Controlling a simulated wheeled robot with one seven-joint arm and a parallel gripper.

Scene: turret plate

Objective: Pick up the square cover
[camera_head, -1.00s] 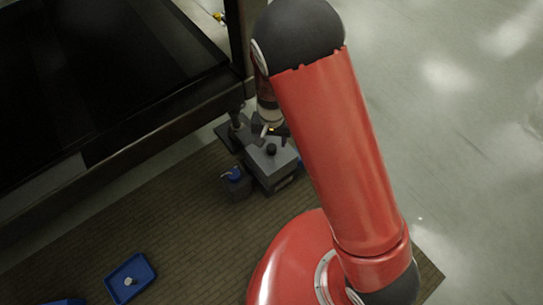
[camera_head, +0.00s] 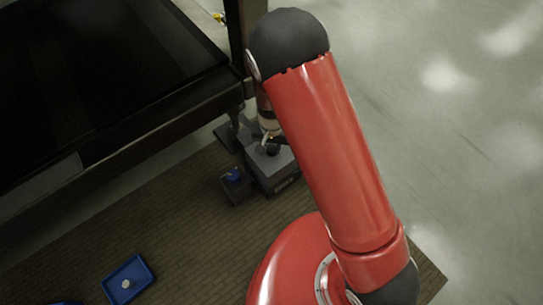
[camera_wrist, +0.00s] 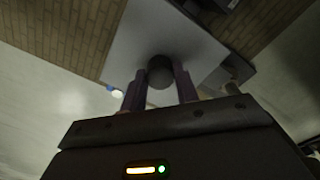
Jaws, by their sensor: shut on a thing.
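The square cover (camera_head: 279,164) is a grey square top with a round black knob, seen on a box-like block beside the dark table frame. In the wrist view its flat grey face (camera_wrist: 135,38) fills the upper middle, and the black knob (camera_wrist: 160,70) sits between my fingers. My gripper (camera_wrist: 160,88) is shut on that knob, one finger on each side. In the head view my gripper (camera_head: 268,140) is small and partly hidden by my arm. I cannot tell whether the cover is raised off the block.
A blue tray (camera_head: 128,280) with a small pale item lies at lower left on the brown mat (camera_head: 190,235). The large dark table (camera_head: 90,90) is at upper left. Open floor lies right.

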